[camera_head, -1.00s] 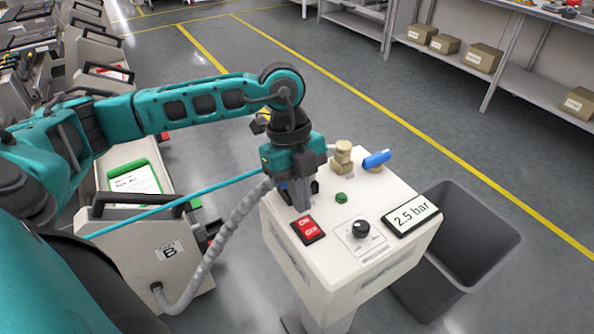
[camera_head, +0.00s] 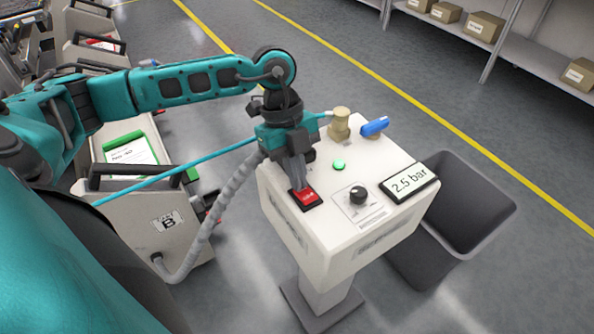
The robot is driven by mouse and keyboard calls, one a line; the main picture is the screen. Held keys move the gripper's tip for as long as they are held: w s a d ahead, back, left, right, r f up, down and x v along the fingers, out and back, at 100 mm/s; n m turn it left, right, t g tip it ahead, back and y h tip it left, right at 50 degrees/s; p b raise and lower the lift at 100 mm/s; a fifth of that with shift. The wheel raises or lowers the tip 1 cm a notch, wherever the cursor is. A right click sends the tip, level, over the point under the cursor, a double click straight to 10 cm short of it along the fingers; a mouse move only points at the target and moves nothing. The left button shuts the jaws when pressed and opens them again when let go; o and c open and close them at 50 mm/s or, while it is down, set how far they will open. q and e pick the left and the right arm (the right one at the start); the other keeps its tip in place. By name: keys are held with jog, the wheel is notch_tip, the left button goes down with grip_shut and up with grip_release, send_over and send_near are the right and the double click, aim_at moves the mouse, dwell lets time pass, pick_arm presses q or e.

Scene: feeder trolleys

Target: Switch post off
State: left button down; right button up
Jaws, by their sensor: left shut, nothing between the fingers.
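The white post (camera_head: 318,222) stands on a grey column at the centre right. On its top are a red rocker switch (camera_head: 309,199), a bright green lamp (camera_head: 339,165), a black knob (camera_head: 358,194) and a display (camera_head: 410,184) reading "2.5 bar". My left gripper (camera_head: 298,184) points down, shut and empty, with its fingertips at the red switch. They cover part of its lettering, and I cannot tell if they touch it. My right gripper is not in view.
A brass fitting (camera_head: 340,123) and a blue valve handle (camera_head: 374,126) stand at the top's back edge. A dark open bin (camera_head: 483,222) is right of the post. A feeder trolley (camera_head: 130,215) marked B and a grey hose (camera_head: 213,220) are to the left.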

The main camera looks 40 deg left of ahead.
pick_arm(q)
jog(key=shift+r, duration=0.1)
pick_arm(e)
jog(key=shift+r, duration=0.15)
pick_arm(q)
jog(key=shift+r+p, duration=0.75)
jog(key=shift+p, duration=0.1)
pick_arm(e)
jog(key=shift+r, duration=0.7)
